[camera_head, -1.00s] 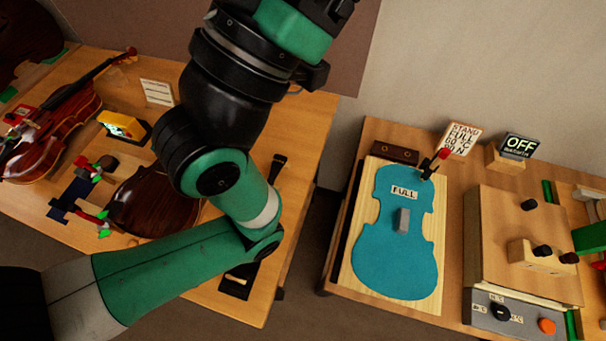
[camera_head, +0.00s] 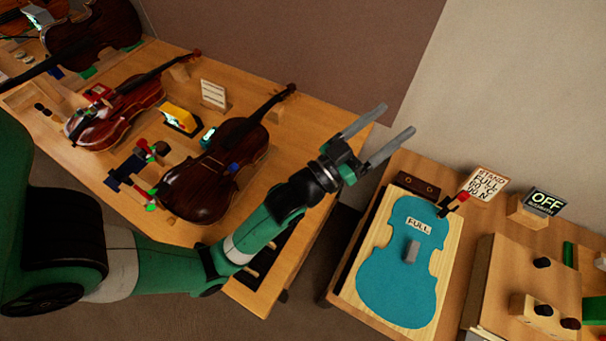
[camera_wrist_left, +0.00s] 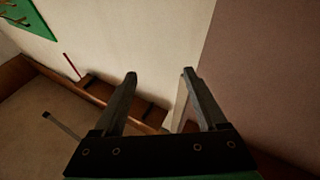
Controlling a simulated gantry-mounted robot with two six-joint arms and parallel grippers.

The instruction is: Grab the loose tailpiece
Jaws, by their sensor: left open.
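My left gripper (camera_head: 397,119) is open and empty, raised over the gap between the two benches. Its two spread fingers also show in the left wrist view (camera_wrist_left: 158,74), with nothing between them. A dark long piece (camera_head: 262,264) lies near the right front edge of the left bench, partly hidden behind my left arm. I cannot tell if it is the loose tailpiece. A violin (camera_head: 215,178) lies on the left bench, left of my gripper. My right gripper is not in view.
Another violin (camera_head: 118,112), a yellow device (camera_head: 180,118) and a white card (camera_head: 213,94) are on the left bench. The right bench holds a blue violin-shaped template (camera_head: 402,270), an OFF display (camera_head: 545,202) and a wooden box. A dark gap separates the benches.

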